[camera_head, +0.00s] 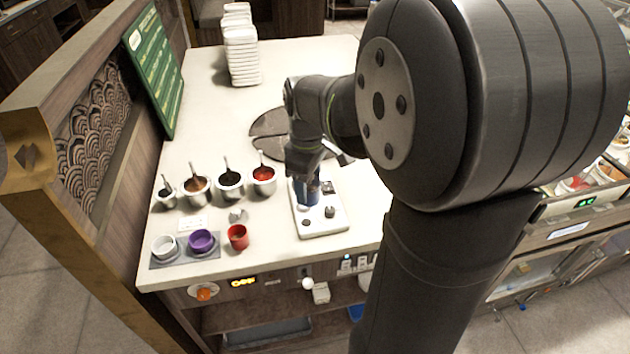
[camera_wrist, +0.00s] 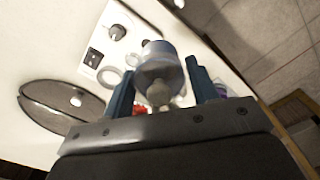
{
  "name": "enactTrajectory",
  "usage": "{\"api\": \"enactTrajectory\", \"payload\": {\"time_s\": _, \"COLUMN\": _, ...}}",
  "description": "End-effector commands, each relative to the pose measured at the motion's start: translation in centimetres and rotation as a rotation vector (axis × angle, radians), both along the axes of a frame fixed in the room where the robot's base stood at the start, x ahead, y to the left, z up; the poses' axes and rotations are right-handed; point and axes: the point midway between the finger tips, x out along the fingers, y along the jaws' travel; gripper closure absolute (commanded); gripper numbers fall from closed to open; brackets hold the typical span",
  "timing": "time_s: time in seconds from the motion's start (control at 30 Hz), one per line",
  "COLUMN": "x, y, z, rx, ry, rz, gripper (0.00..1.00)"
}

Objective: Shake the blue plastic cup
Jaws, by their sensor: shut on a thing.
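The blue plastic cup (camera_head: 307,194) is at my gripper, over the white device with dark knobs (camera_head: 322,222) on the counter. In the wrist view the cup (camera_wrist: 160,72) sits between the two blue fingers of my gripper (camera_wrist: 163,88), which are shut on it. The cup looks translucent, with something pale at its near end. The wrist view shows it tilted in the picture. In the head view my gripper (camera_head: 305,178) partly hides the cup, and I cannot tell whether the cup touches the device.
Several metal sauce pots with ladles, including a red-sauce pot (camera_head: 264,180), stand left of the device. White (camera_head: 164,247), purple (camera_head: 201,241) and red (camera_head: 238,237) cups stand near the front edge. Stacked white containers (camera_head: 241,55) stand farther back.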

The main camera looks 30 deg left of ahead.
Motion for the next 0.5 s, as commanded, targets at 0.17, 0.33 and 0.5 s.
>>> {"api": "enactTrajectory", "payload": {"time_s": 0.17, "x": 0.2, "y": -0.2, "z": 0.0, "rx": 0.0, "ry": 0.0, "rz": -0.002, "gripper": 0.68}}
{"api": "enactTrajectory", "payload": {"time_s": 0.33, "x": 1.7, "y": -1.9, "z": 0.0, "rx": 0.0, "ry": 0.0, "rz": -0.005, "gripper": 0.68}}
{"api": "enactTrajectory", "payload": {"time_s": 0.5, "x": 2.9, "y": -3.2, "z": 0.0, "rx": 0.0, "ry": 0.0, "rz": -0.003, "gripper": 0.68}}
